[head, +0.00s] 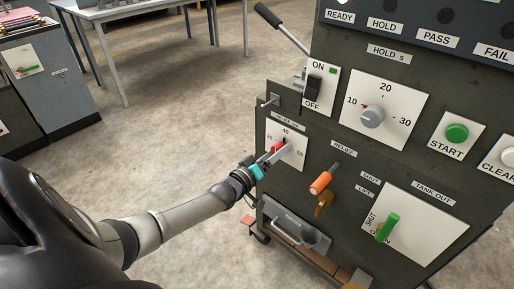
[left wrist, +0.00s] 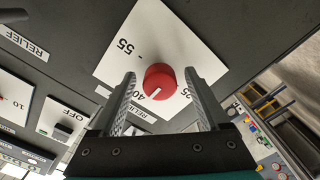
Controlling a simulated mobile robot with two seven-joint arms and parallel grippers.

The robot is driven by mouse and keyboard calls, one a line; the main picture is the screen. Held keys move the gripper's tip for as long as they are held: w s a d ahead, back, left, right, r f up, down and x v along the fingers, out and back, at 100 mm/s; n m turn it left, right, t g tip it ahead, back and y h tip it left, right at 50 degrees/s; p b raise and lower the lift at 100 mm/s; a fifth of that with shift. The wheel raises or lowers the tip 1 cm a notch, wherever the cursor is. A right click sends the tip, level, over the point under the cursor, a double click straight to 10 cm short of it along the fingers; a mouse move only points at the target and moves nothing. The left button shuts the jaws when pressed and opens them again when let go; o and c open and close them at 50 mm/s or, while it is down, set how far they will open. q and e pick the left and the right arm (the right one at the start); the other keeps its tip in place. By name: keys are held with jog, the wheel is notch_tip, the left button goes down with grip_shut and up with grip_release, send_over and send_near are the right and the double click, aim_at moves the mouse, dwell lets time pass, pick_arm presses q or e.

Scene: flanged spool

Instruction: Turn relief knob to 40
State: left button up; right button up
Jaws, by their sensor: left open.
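The red knob (head: 278,147) sits on a white dial plate (head: 299,155) at the left of the dark panel, with a 40 mark at its top. In the left wrist view, the knob (left wrist: 160,76) has a white pointer line aimed toward the lower left, close to the 40 mark. The plate (left wrist: 155,30) also shows 55 and 25. My left gripper (head: 272,153) is at the knob. In the left wrist view its open fingers (left wrist: 161,75) stand on either side of the knob, with gaps visible; contact is not shown. My right gripper is out of view.
An ON/OFF switch (head: 314,87) and a grey dial (head: 372,115) sit above. An orange handle (head: 321,182) and a green valve handle (head: 387,227) stick out at right. The floor (head: 180,120) at left is clear.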

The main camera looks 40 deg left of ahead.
pick_arm(q)
jog(key=s+a+p, duration=0.1)
jog(key=s+p, duration=0.3)
jog(key=s, duration=1)
jog(key=shift+s+p, duration=0.35)
jog(key=shift+p, duration=0.05)
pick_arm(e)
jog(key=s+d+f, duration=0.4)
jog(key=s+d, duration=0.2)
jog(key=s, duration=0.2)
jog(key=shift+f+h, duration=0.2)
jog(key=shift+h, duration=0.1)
pick_arm(q)
jog(key=shift+a, duration=0.1)
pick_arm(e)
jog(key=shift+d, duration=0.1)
